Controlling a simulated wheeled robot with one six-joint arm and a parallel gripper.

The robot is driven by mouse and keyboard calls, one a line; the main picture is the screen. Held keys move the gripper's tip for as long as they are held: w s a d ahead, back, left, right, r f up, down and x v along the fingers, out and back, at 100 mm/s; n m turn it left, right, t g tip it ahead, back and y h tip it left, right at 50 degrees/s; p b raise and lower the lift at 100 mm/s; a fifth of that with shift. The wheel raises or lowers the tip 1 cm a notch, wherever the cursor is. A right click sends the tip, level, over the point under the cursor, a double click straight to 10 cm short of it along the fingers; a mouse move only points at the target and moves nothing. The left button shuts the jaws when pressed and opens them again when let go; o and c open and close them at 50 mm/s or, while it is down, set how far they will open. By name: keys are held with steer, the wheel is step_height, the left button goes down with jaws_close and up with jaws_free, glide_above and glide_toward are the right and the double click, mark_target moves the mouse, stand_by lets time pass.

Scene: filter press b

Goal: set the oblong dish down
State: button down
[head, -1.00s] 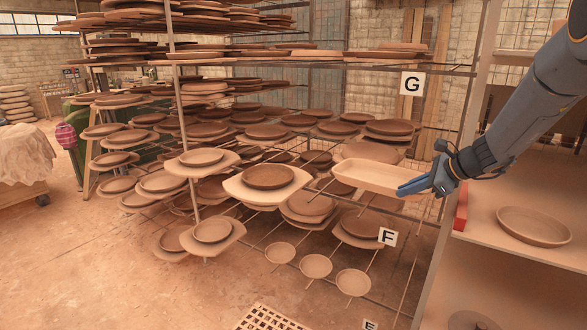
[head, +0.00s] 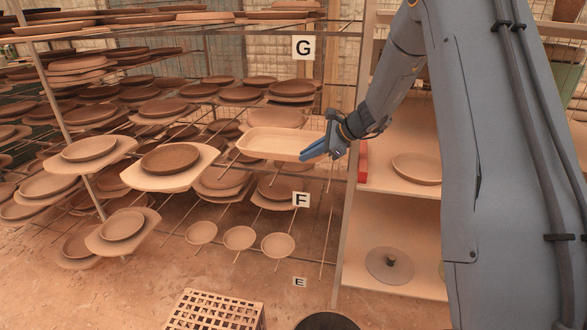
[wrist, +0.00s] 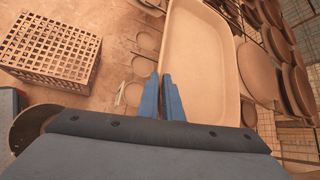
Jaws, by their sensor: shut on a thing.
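The oblong dish (head: 270,143) is a pale clay tray with rounded corners and a low rim. My gripper (head: 325,147), with blue fingers, is shut on its near right end in the head view. In the wrist view the dish (wrist: 200,65) stretches away from the fingers (wrist: 165,98), which pinch its left rim near the close end. The dish looks about level, in front of the drying rack (head: 190,232) between labels G and F. Whether it touches the rack's rods below cannot be told.
Plates on boards (head: 170,158) crowd the rack to the left. Three small bowls (head: 240,238) sit on lower rods. A shelf unit on the right holds a round dish (head: 417,168), a red block (head: 362,160) and a grey lid (head: 389,265). A lattice crate (head: 215,310) stands on the floor.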

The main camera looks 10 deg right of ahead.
steer(key=shift+f+p, duration=0.5)
steer(key=shift+f, duration=3.05)
steer(key=c, duration=2.3)
jaws_free()
steer(key=shift+f, duration=0.15)
steer(key=o, duration=0.4)
steer(key=shift+c, duration=0.2)
steer(key=shift+d+r, duration=0.1)
steer(key=shift+r, duration=0.2)
steer(key=b+v, duration=0.2)
steer(key=v, duration=0.9)
steer(key=s+a+f+n+g+h, duration=0.1)
steer(key=s+a+n+g+h, duration=0.1)
steer(key=s+n, duration=0.4)
steer(key=s+a+f+n+g+h, duration=0.1)
steer(key=s+n, duration=0.6)
steer(key=s, duration=1)
steer(key=s+a+f+n+g+h, duration=0.1)
steer(key=s+a+n+g+h, duration=0.2)
steer(key=s+n, duration=0.4)
steer(key=s+h, duration=0.1)
steer(key=s, duration=0.4)
steer(key=shift+h, duration=0.3)
